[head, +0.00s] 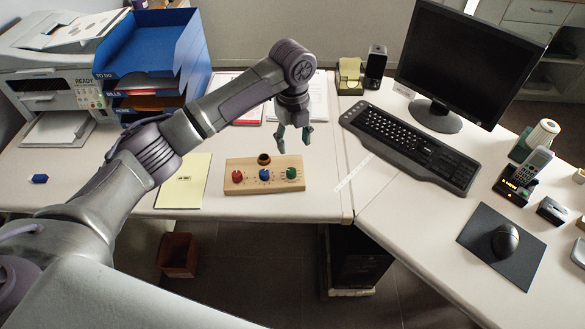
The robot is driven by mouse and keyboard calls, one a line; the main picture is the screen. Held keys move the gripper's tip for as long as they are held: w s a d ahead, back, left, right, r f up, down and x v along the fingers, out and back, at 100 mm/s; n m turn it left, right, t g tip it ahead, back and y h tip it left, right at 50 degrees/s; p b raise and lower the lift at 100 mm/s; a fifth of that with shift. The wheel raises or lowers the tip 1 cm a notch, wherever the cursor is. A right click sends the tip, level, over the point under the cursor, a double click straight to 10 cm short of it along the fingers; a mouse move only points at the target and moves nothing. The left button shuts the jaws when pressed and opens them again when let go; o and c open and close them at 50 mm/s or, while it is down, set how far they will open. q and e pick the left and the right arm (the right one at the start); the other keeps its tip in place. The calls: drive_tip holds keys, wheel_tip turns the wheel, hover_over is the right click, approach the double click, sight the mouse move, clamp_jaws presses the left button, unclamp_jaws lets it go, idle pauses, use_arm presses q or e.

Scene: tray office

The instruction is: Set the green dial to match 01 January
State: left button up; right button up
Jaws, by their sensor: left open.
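A light wooden board (250,183) lies on the desk at the centre of the head view. Along its front are a red dial (237,176), a blue dial (264,174) and the green dial (291,173), which is at the right end. A small dark round piece with a brass-coloured body (264,159) stands at the board's back edge. The markings around the dials are too small to read. My left gripper (294,135) points down, open and empty, above and behind the green dial, apart from it. My right gripper is not in view.
A yellow sheet (184,182) lies left of the board. A keyboard (413,146) and monitor (463,62) stand to the right. A blue tray stack (152,50) and a printer (47,92) stand at the back left. The desk's front edge runs close before the board.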

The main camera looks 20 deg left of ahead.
sight(291, 171)
use_arm(q)
drive_tip(key=shift+m, duration=0.3)
drive_tip(key=f, duration=0.8)
drive_tip(key=a+f, duration=0.1)
drive_tip(key=f, duration=0.3)
drive_tip(key=shift+w+f, duration=0.1)
drive_tip(key=shift+w, duration=0.25)
drive_tip(key=shift+p, duration=0.3)
clamp_jaws()
